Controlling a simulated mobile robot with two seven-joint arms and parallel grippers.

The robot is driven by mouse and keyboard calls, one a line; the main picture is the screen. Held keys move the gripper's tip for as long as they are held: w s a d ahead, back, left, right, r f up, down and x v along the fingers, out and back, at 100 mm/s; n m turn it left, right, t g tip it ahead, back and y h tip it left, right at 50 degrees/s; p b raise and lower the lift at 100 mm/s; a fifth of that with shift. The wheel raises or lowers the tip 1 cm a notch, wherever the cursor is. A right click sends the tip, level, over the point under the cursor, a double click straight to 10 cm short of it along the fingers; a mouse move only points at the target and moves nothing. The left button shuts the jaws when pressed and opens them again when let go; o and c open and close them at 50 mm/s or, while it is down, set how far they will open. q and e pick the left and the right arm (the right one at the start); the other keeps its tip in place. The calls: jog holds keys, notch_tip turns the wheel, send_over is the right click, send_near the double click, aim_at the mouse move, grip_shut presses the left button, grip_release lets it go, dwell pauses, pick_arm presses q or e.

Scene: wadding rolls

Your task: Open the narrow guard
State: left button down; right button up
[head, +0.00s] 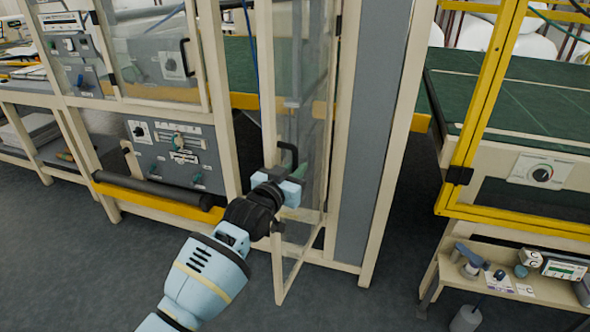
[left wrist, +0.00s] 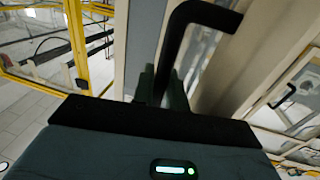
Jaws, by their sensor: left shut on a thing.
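The narrow guard (head: 313,85) is a tall clear panel in a beige frame, in the middle of the head view. It stands swung out from the machine, its lower corner jutting toward me over the floor. Its black bar handle (head: 289,155) is on the free-edge side. My left gripper (head: 297,181) is at the lower part of this handle and shut on it. In the left wrist view the dark handle (left wrist: 177,38) runs down between the fingers (left wrist: 160,88); the exact contact is partly hidden by the gripper body. My right gripper is not in view.
A grey post (head: 372,120) stands right of the guard. A yellow-framed guard (head: 480,100) and a small bench (head: 500,270) are farther right. A control panel (head: 165,150) and a dark roller (head: 150,188) on a yellow rail are left. Grey floor in front is clear.

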pick_arm(q)
jog(key=c, duration=1.8)
grip_release()
jog(key=shift+p+v, duration=0.45)
jog(key=shift+v, duration=3.4)
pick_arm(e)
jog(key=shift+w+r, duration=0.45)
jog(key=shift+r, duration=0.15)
pick_arm(q)
jog(key=shift+s, duration=0.1)
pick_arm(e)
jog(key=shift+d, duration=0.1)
